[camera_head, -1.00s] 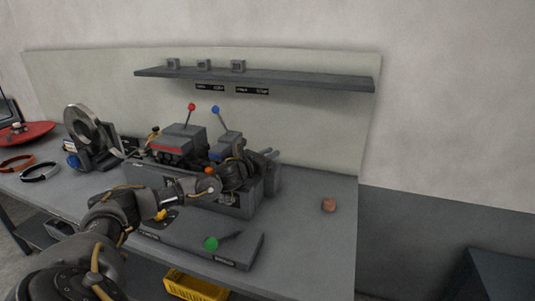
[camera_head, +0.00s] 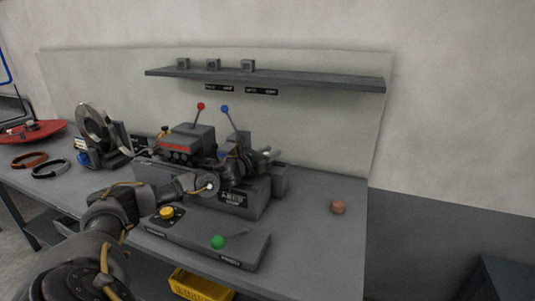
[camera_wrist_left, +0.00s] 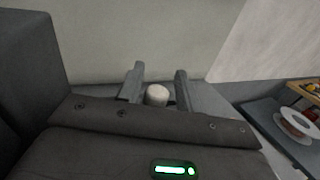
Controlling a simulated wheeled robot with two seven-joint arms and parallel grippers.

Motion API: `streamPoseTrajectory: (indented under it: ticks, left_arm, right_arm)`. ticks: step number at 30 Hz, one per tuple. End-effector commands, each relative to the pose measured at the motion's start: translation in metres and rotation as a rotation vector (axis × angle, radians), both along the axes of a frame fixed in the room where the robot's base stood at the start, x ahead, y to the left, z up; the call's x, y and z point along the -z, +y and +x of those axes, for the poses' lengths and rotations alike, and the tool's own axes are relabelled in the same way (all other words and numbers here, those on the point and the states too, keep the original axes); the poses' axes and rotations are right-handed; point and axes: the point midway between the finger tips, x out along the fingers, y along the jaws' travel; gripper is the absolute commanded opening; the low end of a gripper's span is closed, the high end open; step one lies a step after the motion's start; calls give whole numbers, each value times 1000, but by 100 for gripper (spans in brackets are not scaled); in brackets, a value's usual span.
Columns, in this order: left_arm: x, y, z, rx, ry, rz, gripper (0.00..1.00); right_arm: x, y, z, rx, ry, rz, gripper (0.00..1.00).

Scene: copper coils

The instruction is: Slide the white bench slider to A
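The white slider's knob (camera_wrist_left: 157,95) is a short, pale, rounded piece in the left wrist view. It sits between the two fingers of my left gripper (camera_wrist_left: 158,88), which stand apart with a small gap on each side of it. In the head view my left gripper (camera_head: 262,157) is over the right part of the dark bench unit (camera_head: 255,208), above its label plate (camera_head: 232,197). The knob cannot be made out there, and the lettering is too small to read. My right gripper is not in view.
A red-knobbed lever (camera_head: 201,106) and a blue-knobbed lever (camera_head: 224,109) rise behind my left gripper. In front lies a low panel (camera_head: 200,243) with a yellow button (camera_head: 166,212) and a green knob (camera_head: 217,242). A copper-coloured piece (camera_head: 338,207) lies on the clear right bench top.

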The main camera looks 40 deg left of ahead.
Motion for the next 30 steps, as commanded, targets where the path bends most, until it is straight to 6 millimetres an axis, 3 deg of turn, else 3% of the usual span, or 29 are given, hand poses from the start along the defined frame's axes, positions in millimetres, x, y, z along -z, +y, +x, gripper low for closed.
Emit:
streamPoseTrajectory:
  ticks: [13,18,27,30]
  left_arm:
    - [-8,1,-1,-1,-3,1,43]
    - [-35,0,-6,0,-5,3,43]
    - [-93,-34,-47,4,-4,4,43]
    - [-100,-49,-66,4,-2,5,43]
  right_arm:
    - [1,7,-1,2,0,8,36]
    - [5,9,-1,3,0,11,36]
    - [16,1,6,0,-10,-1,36]
    - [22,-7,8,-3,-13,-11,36]
